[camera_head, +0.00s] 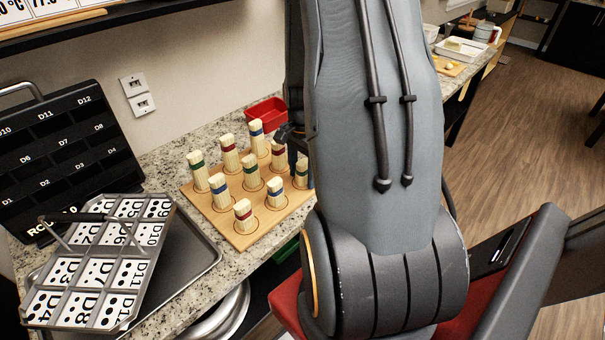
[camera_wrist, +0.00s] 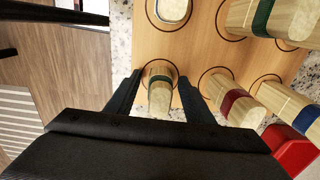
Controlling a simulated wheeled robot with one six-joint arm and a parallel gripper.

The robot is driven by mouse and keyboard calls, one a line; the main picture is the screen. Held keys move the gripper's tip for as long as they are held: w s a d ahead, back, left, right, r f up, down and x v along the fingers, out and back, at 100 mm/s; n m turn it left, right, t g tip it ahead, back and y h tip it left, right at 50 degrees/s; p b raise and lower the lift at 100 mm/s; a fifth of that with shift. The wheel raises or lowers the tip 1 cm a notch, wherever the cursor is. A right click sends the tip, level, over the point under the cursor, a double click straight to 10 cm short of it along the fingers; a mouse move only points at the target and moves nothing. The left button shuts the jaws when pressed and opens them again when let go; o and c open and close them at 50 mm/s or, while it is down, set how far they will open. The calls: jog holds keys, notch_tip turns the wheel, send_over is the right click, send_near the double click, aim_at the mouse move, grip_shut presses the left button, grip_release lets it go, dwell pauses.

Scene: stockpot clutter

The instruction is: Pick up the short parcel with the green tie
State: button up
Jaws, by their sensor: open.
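Bundle-like pale parcels with coloured ties stand in ringed spots on a wooden board (camera_head: 238,238). The short parcel with the green tie (camera_head: 302,174) stands at the board's right corner. In the wrist view this parcel (camera_wrist: 159,98) stands between the two fingers of my open gripper (camera_wrist: 160,84), with a gap on each side. In the head view my gripper (camera_head: 291,140) is just behind it, partly hidden by my arm. Two other green-tied parcels are taller: one at the left corner (camera_head: 198,172) and one in the middle (camera_head: 251,171).
A red-tied parcel (camera_wrist: 236,106) stands close to the right finger, with a blue-tied one (camera_wrist: 288,104) beyond it. A red bin (camera_head: 266,113) sits behind the board. A metal tray (camera_head: 205,255) and labelled rack (camera_head: 100,262) lie left. The board's edge is near the counter's front.

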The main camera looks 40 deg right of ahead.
jog(key=c, duration=1.2)
jog(key=shift+o, duration=0.2)
jog(key=shift+r, duration=0.2)
